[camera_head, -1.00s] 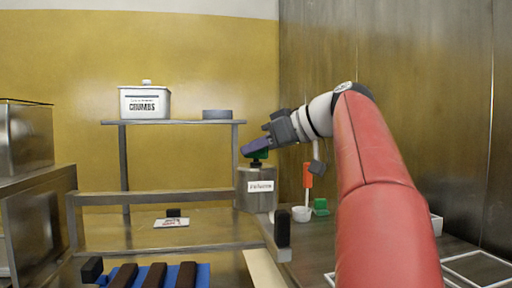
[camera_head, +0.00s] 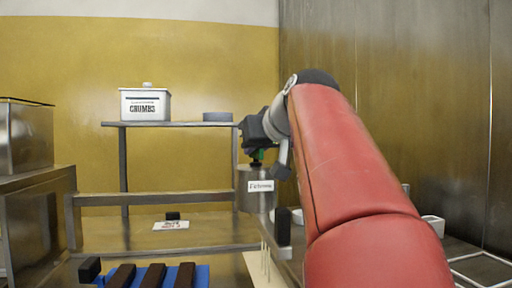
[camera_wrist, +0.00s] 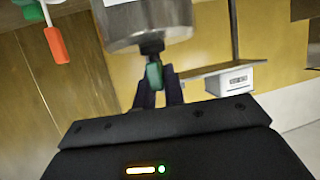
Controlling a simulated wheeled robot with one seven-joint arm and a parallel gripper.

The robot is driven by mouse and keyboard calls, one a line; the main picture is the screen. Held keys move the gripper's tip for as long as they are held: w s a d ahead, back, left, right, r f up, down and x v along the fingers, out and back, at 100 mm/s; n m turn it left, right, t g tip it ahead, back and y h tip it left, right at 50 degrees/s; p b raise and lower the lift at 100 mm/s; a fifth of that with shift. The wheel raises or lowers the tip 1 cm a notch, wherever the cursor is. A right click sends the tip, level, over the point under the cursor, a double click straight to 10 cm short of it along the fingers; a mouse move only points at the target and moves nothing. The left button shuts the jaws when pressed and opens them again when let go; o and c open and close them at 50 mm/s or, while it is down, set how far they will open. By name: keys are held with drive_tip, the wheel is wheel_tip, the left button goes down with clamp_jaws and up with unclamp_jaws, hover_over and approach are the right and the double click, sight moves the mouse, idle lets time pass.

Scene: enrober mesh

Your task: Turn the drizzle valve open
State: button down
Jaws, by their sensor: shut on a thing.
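The drizzle valve's green handle (camera_head: 258,155) sits on top of a labelled metal pot (camera_head: 246,200). In the wrist view, which looks turned over, the green handle (camera_wrist: 154,75) lies between my two dark fingers and a dark stem joins it to the pot (camera_wrist: 150,22). My gripper (camera_wrist: 158,90) is shut on the handle. In the head view my gripper (camera_head: 256,150) is just above the pot, and my wrist partly hides the handle. Several thin pale lines (camera_head: 265,262) hang below the pot's front, above a pale strip.
A white crumbs tub (camera_head: 145,104) and a grey round object (camera_head: 217,117) stand on the shelf (camera_head: 175,124) behind. Dark bars (camera_head: 153,276) lie on a blue surface at the front. An orange-handled tool (camera_wrist: 54,42) shows in the wrist view. My arm hides much of the right counter.

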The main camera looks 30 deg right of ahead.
drive_tip(key=shift+m+h+p, duration=0.55)
drive_tip(key=shift+m+h, duration=0.55)
drive_tip(key=shift+h, duration=0.2)
drive_tip(key=shift+g, duration=0.4)
drive_tip(key=c, duration=1.5)
unclamp_jaws()
drive_tip(key=v, duration=0.7)
drive_tip(key=shift+s+a+r, duration=0.1)
drive_tip(key=shift+s+a, duration=0.1)
drive_tip(key=shift+s, duration=0.15)
